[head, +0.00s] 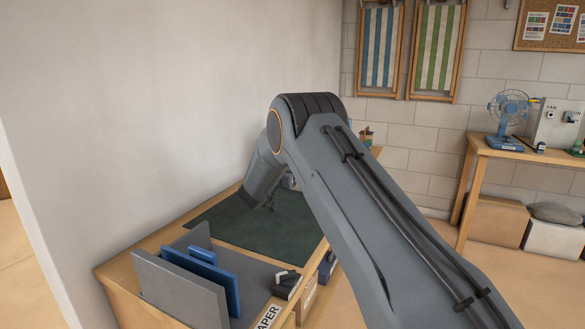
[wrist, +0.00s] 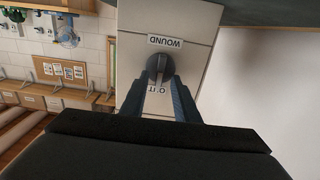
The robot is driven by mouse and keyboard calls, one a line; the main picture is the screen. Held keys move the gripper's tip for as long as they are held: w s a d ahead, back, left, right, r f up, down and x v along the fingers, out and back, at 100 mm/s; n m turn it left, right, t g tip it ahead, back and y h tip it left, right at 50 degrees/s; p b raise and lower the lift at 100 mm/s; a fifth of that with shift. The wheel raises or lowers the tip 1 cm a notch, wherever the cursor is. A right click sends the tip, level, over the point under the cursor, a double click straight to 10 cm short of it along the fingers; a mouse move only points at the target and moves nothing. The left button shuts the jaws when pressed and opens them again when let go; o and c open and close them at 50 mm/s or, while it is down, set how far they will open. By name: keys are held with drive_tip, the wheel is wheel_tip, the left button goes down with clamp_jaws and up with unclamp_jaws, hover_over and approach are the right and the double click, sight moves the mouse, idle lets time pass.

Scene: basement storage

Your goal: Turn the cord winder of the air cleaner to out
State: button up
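The cord winder (wrist: 160,65) is a dark round knob with a raised bar, on the pale panel of the air cleaner (wrist: 195,50) in the wrist view. The label WOUND is above it and OUT below it, both upside down in the picture. My gripper (wrist: 161,74) has one finger on each side of the knob's bar, with no clear gap seen, and looks shut on it. I cannot tell exactly which label the bar points to.
A desk with a dark green mat (head: 240,225) stands against the left wall. A file holder with blue folders (head: 200,275) is at its near end. A bench with a blue fan (head: 509,108) stands at the right. Floor between them is clear.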

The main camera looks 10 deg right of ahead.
drive_tip(key=v, duration=0.7)
drive_tip(key=shift+s, duration=0.2)
drive_tip(key=shift+a, duration=0.15)
